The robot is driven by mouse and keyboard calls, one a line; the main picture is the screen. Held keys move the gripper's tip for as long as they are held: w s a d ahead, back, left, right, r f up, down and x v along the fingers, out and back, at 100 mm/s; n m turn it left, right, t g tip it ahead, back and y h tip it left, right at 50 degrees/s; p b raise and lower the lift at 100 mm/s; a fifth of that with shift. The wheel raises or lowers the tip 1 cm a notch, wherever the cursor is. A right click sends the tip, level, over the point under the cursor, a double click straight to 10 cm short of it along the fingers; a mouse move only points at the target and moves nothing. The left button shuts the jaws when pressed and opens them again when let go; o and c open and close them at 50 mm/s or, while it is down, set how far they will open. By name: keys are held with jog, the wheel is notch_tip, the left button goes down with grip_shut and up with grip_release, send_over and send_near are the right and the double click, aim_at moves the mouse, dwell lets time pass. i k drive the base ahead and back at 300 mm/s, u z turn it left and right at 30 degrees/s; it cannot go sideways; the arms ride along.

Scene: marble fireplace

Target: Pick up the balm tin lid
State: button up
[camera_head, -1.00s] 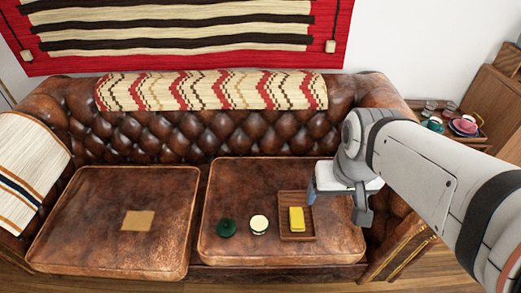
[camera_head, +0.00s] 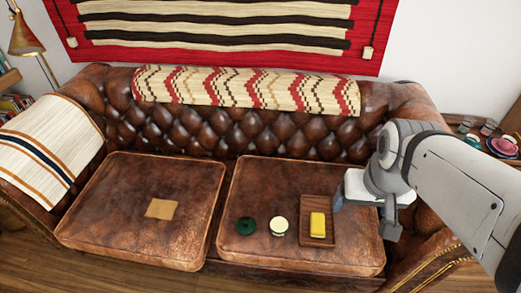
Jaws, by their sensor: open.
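A small dark green round piece (camera_head: 245,225), which looks like the balm tin lid, lies on the right seat cushion of the brown leather sofa. Just right of it sits a small round tin (camera_head: 279,226) with a cream top and dark sides. My gripper (camera_head: 363,212) is open and empty, above the right side of that cushion. It is to the right of the lid, with the tin and a wooden tray between them. No part of the lid is hidden by my arm.
The wooden tray (camera_head: 305,239) holds a yellow block (camera_head: 318,224). A flat tan square (camera_head: 162,209) lies on the left cushion (camera_head: 115,185). The tufted sofa back (camera_head: 230,130) rises behind. A side table with dishes (camera_head: 503,145) stands at the far right.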

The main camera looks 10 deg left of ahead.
aim_at(245, 226)
jog(key=z, duration=1.95)
jog(key=k, duration=1.6)
jog(key=u, duration=1.9)
jog(key=i, duration=1)
